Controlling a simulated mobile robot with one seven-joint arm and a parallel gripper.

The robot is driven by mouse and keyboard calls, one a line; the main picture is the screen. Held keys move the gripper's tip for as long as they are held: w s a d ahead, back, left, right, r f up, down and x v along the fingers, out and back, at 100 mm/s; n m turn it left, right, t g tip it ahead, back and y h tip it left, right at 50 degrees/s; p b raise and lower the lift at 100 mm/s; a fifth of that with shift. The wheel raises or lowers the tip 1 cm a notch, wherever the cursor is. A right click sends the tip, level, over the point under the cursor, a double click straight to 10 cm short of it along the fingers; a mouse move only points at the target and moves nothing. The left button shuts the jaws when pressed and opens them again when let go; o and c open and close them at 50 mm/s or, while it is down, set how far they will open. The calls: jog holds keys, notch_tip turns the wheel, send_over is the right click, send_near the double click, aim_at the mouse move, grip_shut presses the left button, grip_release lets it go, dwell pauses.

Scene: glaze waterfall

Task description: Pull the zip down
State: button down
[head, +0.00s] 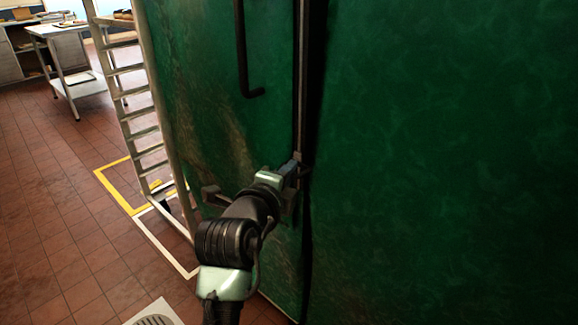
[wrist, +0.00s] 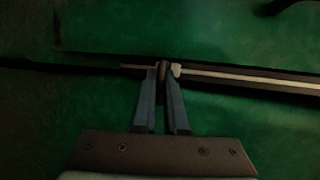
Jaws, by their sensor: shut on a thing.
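A tall green cover (head: 430,140) has a zip (head: 301,70) running vertically down its front. In the wrist view the zip (wrist: 250,80) lies across the picture, with a pale-edged strip on the right and a dark line on the left. The pull is mostly hidden by the fingers.
A black bent rod (head: 243,60) hangs on the cover left of the zip. A metal ladder (head: 140,110) stands at the left beside the cover. A white table (head: 62,32) is further back. The tiled floor (head: 50,200) at left is open, with a drain grate (head: 154,318) in front.

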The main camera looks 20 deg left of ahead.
jog(key=shift+a+f+b, duration=0.2)
jog(key=shift+f+b, duration=0.2)
jog(key=shift+f, duration=0.35)
jog(key=shift+a+f+b, duration=0.15)
jog(key=shift+f+b, duration=0.2)
jog(key=shift+f, duration=0.4)
jog(key=c, duration=0.9)
grip_release()
jog(key=shift+s+r, duration=0.1)
jog(key=shift+c, duration=0.2)
jog(key=p+v, duration=0.2)
jog(key=v, duration=1.1)
jog(key=shift+d, duration=0.3)
